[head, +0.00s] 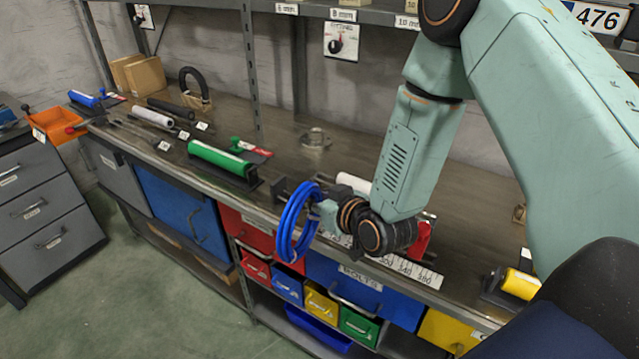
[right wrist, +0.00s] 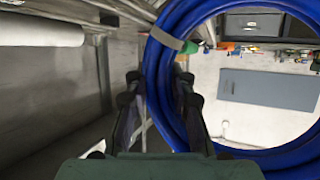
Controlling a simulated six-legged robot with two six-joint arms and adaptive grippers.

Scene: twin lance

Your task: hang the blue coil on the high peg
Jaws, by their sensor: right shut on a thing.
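The blue coil (head: 290,228) is a thick ring of several blue turns. It hangs near the front edge of the workbench in the head view. My right gripper (head: 318,212) comes in from the right and is shut on the coil's right side. In the right wrist view, the coil (right wrist: 163,62) passes between the fingers of my right gripper (right wrist: 158,88), with a grey band around it at the top. I cannot make out the high peg in either view. My left gripper is not in view.
Shelf posts (head: 250,80) rise behind. Coloured bins (head: 320,303) sit below the bench edge. Open floor (head: 180,320) lies at the lower left.

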